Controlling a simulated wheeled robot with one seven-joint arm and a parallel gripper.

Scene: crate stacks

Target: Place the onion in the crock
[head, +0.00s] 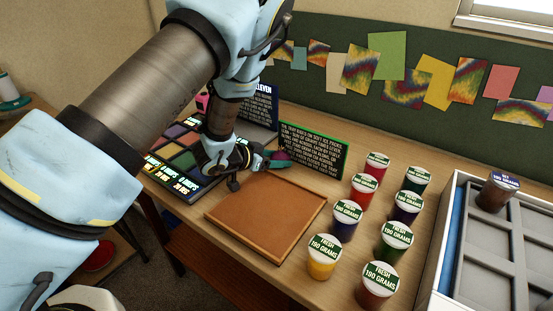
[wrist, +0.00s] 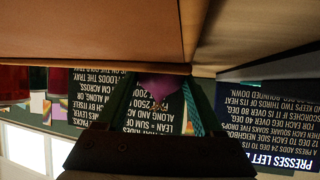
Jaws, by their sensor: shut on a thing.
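My gripper (head: 272,160) is at the back of the table, above the far edge of the brown tray and in front of a green-edged sign. It is shut on a small purple-pink rounded thing (head: 282,155), possibly the onion. In the wrist view this purple-pink thing (wrist: 160,86) sits between the two dark green fingers of my gripper (wrist: 160,95). Its surface is dim there and partly hidden. I cannot pick out a crock in either view.
The flat brown tray (head: 266,215) lies empty on the table. Several lidded paint jars (head: 345,222) stand to its right. A white compartment crate (head: 440,245) with one dark jar (head: 496,194) is far right. The green-edged sign (head: 318,150) and a colour-square board (head: 180,150) stand close to my gripper.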

